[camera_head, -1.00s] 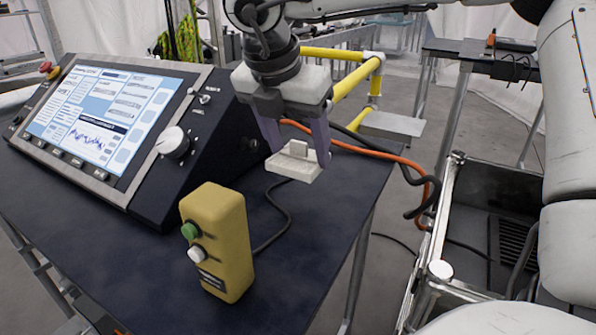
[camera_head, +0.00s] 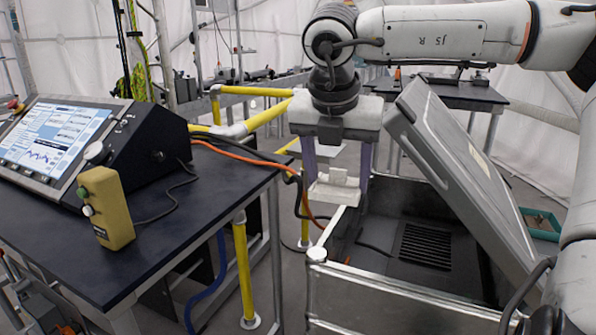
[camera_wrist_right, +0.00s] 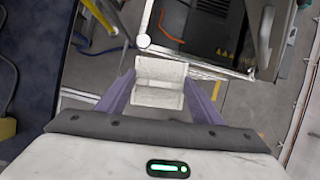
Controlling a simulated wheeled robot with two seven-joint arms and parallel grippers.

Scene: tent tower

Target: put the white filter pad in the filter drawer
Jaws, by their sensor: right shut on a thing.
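The white filter pad (camera_head: 333,194) is a small pale block with a raised rib on top. My right gripper (camera_head: 337,181) points down and is shut on it, one purple finger at each side. The pad hangs in the air right of the dark table, by the near left corner of an open dark box (camera_head: 385,290) with a metal rim. In the right wrist view the pad (camera_wrist_right: 160,82) sits between the fingers of my right gripper (camera_wrist_right: 160,92). I cannot tell which part is the filter drawer. My left gripper is out of view.
A large tilted grey panel (camera_head: 460,170) stands over the box's right side. The box floor has a slotted grille (camera_head: 426,246). The dark table (camera_head: 170,235) at left bears a control console (camera_head: 55,140) and a yellow button box (camera_head: 106,208). Orange and black cables hang behind the pad.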

